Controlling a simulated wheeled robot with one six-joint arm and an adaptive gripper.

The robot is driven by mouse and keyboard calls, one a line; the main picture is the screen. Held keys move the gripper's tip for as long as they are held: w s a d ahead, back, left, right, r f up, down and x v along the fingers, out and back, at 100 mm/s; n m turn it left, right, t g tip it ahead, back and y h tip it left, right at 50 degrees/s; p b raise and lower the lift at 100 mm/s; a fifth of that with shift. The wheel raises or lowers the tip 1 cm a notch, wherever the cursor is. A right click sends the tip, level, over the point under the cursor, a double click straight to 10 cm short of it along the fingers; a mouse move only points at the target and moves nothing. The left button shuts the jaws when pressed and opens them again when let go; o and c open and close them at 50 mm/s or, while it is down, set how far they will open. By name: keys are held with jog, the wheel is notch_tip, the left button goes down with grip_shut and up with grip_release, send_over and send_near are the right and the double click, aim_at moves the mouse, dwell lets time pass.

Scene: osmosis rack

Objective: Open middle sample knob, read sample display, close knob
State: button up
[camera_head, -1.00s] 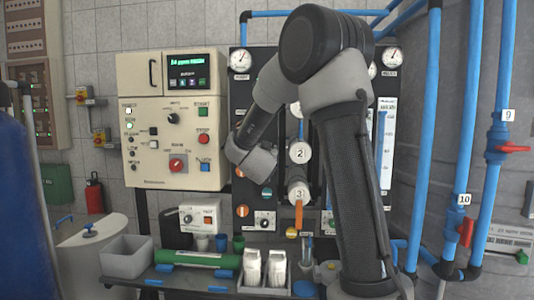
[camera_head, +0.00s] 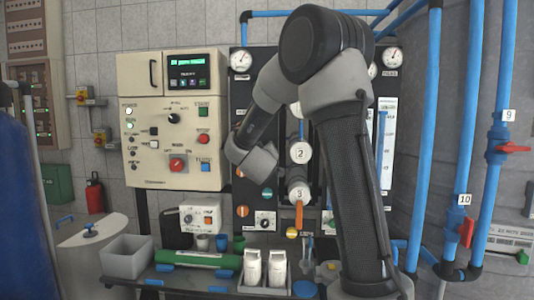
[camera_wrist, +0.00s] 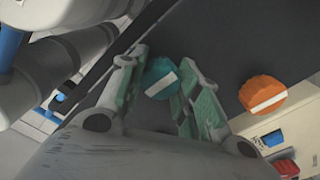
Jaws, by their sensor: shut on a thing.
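In the wrist view, my gripper (camera_wrist: 158,92) is shut on a teal knob (camera_wrist: 160,75) with a white bar across its face. The bar runs at a slant, and the fingers sit on both sides of the knob. An orange knob (camera_wrist: 263,94) with a white bar is to the right, apart from the fingers. In the head view, my wrist hides the gripper. A teal round piece (camera_head: 267,193) shows just below it; I cannot tell if it is the held knob. The display (camera_head: 186,66) is lit with green text, too blurred to read surely.
The cream control panel (camera_head: 148,172) stands left of my arm. White numbered housings (camera_head: 299,153) and gauges (camera_head: 392,56) are on the black rack. A grey bin (camera_head: 126,258), white bottles (camera_head: 277,267) and a green cylinder (camera_head: 190,260) are on the bench below.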

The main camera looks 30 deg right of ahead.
jog(key=shift+n, duration=0.3)
jog(key=o, duration=1)
jog(key=shift+o, duration=0.2)
jog(key=v, duration=1.2)
